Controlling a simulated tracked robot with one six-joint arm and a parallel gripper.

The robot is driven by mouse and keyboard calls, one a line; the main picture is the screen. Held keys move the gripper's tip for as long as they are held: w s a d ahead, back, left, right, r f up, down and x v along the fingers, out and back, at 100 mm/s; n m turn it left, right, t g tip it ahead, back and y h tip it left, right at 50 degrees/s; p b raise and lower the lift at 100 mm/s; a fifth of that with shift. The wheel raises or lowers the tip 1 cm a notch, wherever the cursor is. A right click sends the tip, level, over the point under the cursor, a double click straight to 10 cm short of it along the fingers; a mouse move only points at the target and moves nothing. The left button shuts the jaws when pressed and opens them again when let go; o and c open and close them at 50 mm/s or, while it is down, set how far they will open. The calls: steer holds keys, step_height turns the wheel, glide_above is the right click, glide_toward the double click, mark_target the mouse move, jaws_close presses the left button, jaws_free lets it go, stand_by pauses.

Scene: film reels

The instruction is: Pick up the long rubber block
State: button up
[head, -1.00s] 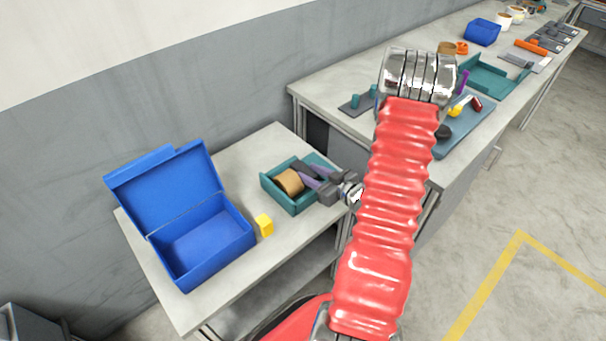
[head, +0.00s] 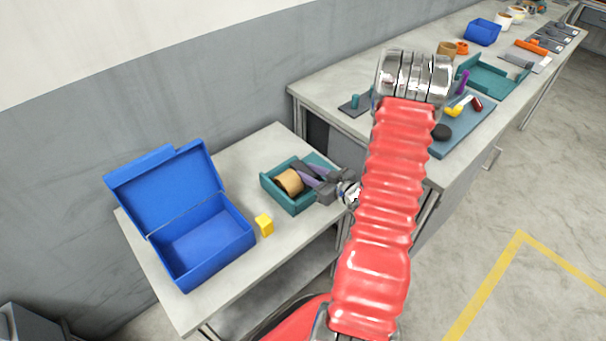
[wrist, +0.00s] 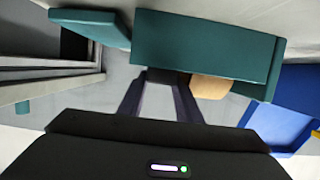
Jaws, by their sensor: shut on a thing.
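My gripper (head: 308,172) reaches into an open teal tray (head: 296,207) on the near bench. Its purple fingers are shut on a dark block, which I take as the long rubber block (head: 299,166). In the wrist view the dark block (wrist: 167,77) shows between the fingertips, in front of the teal tray wall (wrist: 205,45). Most of the block is hidden, so I cannot tell its full length or whether it touches the tray floor. A tan roll (head: 288,181) lies in the tray beside the fingers.
An open blue box (head: 215,262) with its lid raised stands left of the tray. A small yellow block (head: 264,225) sits between them. A longer bench (head: 310,92) at the right carries several trays and tools. The bench behind the tray is clear.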

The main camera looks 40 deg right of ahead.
mark_target(309, 174)
steer(key=shift+c, duration=0.8)
steer(key=shift+r, duration=0.15)
step_height(309, 174, up, 10)
